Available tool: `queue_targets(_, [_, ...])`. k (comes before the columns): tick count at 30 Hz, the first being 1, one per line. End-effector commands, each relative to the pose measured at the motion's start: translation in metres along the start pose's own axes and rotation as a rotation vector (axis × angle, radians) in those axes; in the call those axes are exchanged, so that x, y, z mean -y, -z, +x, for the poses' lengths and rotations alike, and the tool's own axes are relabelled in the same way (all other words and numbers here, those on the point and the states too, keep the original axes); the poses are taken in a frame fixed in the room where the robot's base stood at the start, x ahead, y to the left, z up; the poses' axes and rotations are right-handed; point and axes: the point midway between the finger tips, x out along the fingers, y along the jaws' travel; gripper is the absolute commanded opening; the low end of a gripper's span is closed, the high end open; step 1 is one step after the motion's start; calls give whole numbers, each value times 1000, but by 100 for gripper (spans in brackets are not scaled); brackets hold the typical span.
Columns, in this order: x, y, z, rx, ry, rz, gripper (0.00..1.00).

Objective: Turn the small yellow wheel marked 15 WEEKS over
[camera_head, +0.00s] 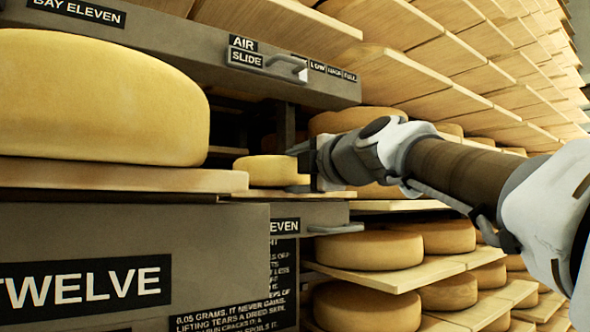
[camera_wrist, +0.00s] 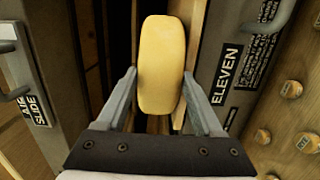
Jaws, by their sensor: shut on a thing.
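The small yellow wheel (camera_head: 272,169) is in the bay under the AIR SLIDE unit in the head view, lying flat at its wooden board (camera_head: 262,194). It shows rim-on in the wrist view (camera_wrist: 160,65), which is turned sideways. My gripper (camera_head: 303,165) comes from the right and is shut on the wheel, with one finger at each flat face. Its fingers show on both sides of the wheel in the wrist view (camera_wrist: 160,78). I cannot read a 15 WEEKS mark; the faces are hidden. I cannot tell whether the wheel touches the board.
The AIR SLIDE unit (camera_head: 190,45) with a handle hangs close above. The ELEVEN panel (camera_head: 318,214) with a handle is just below. A large wheel (camera_head: 100,100) on a board stands at left. Shelves of several wheels (camera_head: 365,250) lie at right and below. Room around my gripper is tight.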

Motion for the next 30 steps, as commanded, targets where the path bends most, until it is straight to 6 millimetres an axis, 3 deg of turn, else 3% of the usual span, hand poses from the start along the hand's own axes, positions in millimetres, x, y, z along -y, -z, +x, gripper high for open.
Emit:
queue_targets(24, [0, 0, -2, 3, -11, -2, 0])
queue_targets(25, [-1, 0, -2, 3, -11, -2, 72])
queue_targets(30, [0, 0, -1, 2, -7, -1, 100])
